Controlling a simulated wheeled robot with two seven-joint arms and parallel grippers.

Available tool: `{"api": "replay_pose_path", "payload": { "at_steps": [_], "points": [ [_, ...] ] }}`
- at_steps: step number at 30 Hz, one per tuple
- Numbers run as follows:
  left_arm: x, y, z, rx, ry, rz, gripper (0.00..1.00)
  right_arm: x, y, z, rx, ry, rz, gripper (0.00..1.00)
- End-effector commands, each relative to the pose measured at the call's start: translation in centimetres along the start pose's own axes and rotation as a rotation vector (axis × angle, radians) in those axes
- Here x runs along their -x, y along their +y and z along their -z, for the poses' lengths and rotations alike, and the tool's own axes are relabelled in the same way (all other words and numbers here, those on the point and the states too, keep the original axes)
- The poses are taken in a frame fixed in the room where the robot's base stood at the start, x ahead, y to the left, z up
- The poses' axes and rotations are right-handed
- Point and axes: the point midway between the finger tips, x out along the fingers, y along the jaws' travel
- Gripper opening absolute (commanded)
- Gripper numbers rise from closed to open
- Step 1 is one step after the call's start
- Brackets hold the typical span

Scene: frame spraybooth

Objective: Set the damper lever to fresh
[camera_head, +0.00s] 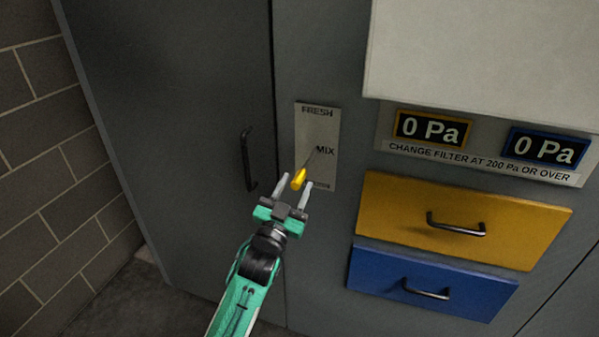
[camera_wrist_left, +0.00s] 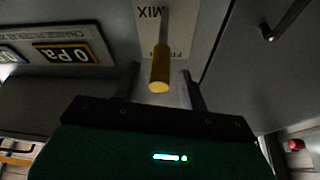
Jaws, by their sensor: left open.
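The damper lever is a thin rod with a yellow knob (camera_head: 298,179), standing out from a pale label plate (camera_head: 318,125). The plate reads FRESH at the top and MIX in the middle; the lowest word is partly hidden. The rod meets the plate near MIX; its exact setting is hard to tell. My left gripper (camera_head: 294,184) is open, with its two fingers on either side of the knob. In the left wrist view the yellow knob (camera_wrist_left: 160,78) shows between the spread fingers, with gaps on both sides. My right gripper is not in view.
A black door handle (camera_head: 248,160) is left of the plate. To the right are a yellow drawer (camera_head: 400,205) and a blue drawer (camera_head: 385,275) with protruding handles. Two displays (camera_head: 432,129) read 0 Pa, under a projecting white box (camera_head: 480,60). A block wall (camera_head: 50,150) stands at far left.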

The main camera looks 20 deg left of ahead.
Motion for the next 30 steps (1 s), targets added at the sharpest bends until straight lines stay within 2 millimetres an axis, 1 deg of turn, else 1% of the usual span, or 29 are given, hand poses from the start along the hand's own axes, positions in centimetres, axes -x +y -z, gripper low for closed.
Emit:
{"api": "replay_pose_path", "payload": {
  "at_steps": [1,6,10,18,19,20,21,25,30],
  "points": [
    [-0.9,0.0,0.3,0.0,0.002,0.0,0.43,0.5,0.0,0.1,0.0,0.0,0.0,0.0],
    [-2.6,0.0,0.1,0.001,0.0,0.0,0.43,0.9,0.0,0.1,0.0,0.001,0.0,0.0],
    [-3.2,0.0,0.0,0.001,0.0,0.0,0.43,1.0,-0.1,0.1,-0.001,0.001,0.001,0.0],
    [-3.2,0.0,0.0,0.001,0.0,0.0,0.43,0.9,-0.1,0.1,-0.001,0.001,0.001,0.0],
    [-3.2,0.0,0.0,0.001,0.0,0.0,0.39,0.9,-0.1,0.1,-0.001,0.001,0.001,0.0],
    [-3.2,0.0,0.0,0.001,0.0,0.0,0.33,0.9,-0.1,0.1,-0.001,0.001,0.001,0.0],
    [-3.2,0.0,0.0,0.0,0.0,0.0,0.26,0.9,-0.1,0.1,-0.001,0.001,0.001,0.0],
    [-3.2,0.0,0.0,0.0,0.0,0.0,0.0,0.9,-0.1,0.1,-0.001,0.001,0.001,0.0],
    [-3.3,0.0,0.0,0.0,-0.001,0.0,0.0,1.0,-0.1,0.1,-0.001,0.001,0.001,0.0]
  ]
}}
